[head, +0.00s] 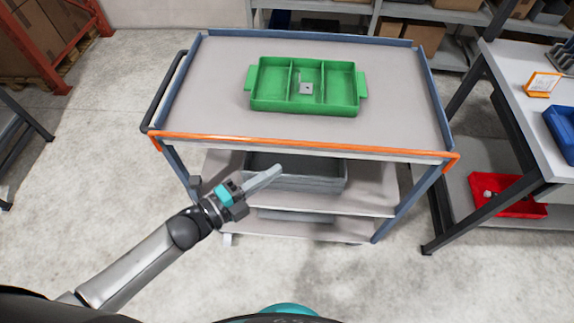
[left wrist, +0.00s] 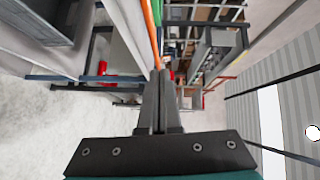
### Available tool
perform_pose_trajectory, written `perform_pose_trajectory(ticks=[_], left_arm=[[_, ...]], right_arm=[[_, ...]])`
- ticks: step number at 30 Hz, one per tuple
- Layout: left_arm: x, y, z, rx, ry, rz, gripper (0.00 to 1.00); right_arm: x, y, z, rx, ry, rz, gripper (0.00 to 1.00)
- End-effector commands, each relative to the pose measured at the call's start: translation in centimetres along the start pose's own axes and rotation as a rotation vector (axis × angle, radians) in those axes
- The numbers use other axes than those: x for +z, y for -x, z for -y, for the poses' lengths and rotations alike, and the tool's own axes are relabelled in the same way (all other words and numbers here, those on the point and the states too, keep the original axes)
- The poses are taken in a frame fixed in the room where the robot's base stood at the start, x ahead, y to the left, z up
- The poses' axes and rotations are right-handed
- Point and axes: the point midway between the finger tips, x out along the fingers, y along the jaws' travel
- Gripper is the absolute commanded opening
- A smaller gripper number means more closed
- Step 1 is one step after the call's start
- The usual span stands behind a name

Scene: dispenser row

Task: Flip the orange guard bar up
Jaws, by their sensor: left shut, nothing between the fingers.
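The orange guard bar (head: 310,145) runs along the front edge of the cart's top, about level with the tabletop, with an orange end piece at each front corner. In the left wrist view the bar (left wrist: 151,32) shows as a thin orange strip just beyond my fingertips. My left gripper (head: 280,170) is shut and empty. In the head view its fingertips point right and appear just below the middle of the bar, in front of the cart. The left gripper's fingers (left wrist: 159,75) are together in the left wrist view. Contact with the bar is not clear. My right gripper is not in view.
A green divided tray (head: 263,105) with a small grey part (head: 306,88) is on the cart top (head: 210,85). A grey bin (head: 320,178) is on the shelf below. A bench (head: 520,75) stands right, with a red bin (head: 510,208) below. Floor beside the cart is clear.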

Motion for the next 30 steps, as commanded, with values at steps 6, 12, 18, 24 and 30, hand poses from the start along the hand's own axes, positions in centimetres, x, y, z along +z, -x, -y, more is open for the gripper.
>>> perform_pose_trajectory(ticks=[6, 12, 18, 24, 30], left_arm=[[-0.1, 3.3, 0.0, 0.002, 0.003, -0.001, 0.00], [-0.1, 4.4, 0.2, 0.001, 0.001, -0.001, 0.00], [-0.1, 4.5, 0.2, 0.001, 0.001, -0.001, 0.00], [-0.1, 4.4, 0.2, 0.001, 0.001, -0.001, 0.00], [-0.1, 4.4, 0.1, 0.002, 0.003, 0.001, 0.00]], right_arm=[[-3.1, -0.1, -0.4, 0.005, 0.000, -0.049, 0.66], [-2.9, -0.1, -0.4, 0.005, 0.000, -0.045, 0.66], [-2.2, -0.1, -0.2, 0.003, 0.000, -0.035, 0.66], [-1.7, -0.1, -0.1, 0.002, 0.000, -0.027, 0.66], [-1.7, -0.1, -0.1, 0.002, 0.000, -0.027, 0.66]])
